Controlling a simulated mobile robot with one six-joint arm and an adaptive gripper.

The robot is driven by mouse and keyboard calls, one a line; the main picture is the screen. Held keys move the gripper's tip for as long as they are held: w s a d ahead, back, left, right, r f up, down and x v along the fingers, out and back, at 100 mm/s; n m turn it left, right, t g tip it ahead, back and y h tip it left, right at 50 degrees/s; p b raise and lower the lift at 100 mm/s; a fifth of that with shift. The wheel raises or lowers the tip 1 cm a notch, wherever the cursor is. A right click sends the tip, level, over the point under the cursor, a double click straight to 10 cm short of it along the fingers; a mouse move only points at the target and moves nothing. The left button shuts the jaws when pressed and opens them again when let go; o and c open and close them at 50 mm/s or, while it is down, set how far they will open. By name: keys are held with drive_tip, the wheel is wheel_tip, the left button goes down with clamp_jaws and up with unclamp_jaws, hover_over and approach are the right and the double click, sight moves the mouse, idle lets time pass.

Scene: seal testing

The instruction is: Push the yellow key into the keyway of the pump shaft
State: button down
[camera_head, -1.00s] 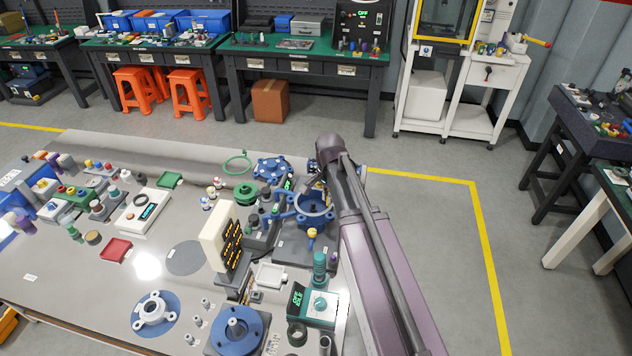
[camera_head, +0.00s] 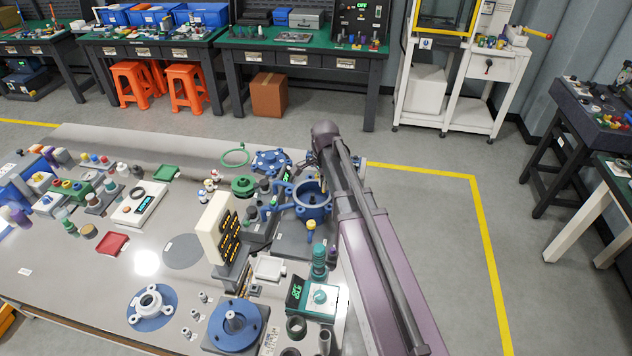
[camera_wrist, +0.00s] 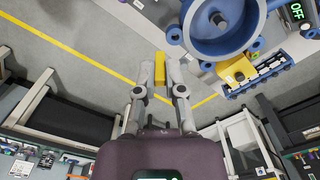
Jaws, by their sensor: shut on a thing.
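A small yellow key (camera_wrist: 160,68) sits between the fingertips of my gripper (camera_wrist: 160,80) in the wrist view, and the fingers are shut on it. The blue pump housing (camera_wrist: 240,38) is at the upper right of that view, apart from the key. Inside its round bore the end of the pump shaft (camera_wrist: 219,20) shows as a small grey round. I cannot make out the keyway. In the head view the pump housing (camera_head: 313,208) stands at the bench's right side, next to my arm, which hides most of my gripper there.
A yellow block (camera_wrist: 237,70) is beside the housing in the wrist view. On the bench, a cream panel with orange lights (camera_head: 215,228), a teal instrument (camera_head: 318,295) and a blue flange (camera_head: 238,325) crowd the housing's near side. Open floor (camera_head: 425,230) lies to the right.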

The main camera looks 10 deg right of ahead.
drive_tip(key=w+f+m+b, duration=0.6)
drive_tip(key=w+f+m, duration=0.1)
drive_tip(key=w, duration=0.4)
drive_tip(key=shift+a+f+m+b, duration=0.2)
drive_tip(key=shift+f+m+b, duration=0.15)
drive_tip(key=shift+m, duration=0.45)
drive_tip(key=shift+f+b, duration=2.1)
drive_tip(key=shift+f+b, duration=0.45)
drive_tip(key=shift+b, duration=0.05)
drive_tip(key=c, duration=0.7)
unclamp_jaws()
drive_tip(key=shift+r, duration=0.1)
drive_tip(key=shift+o, duration=0.2)
drive_tip(key=shift+r+p, duration=2.5)
drive_tip(key=shift+p, duration=0.1)
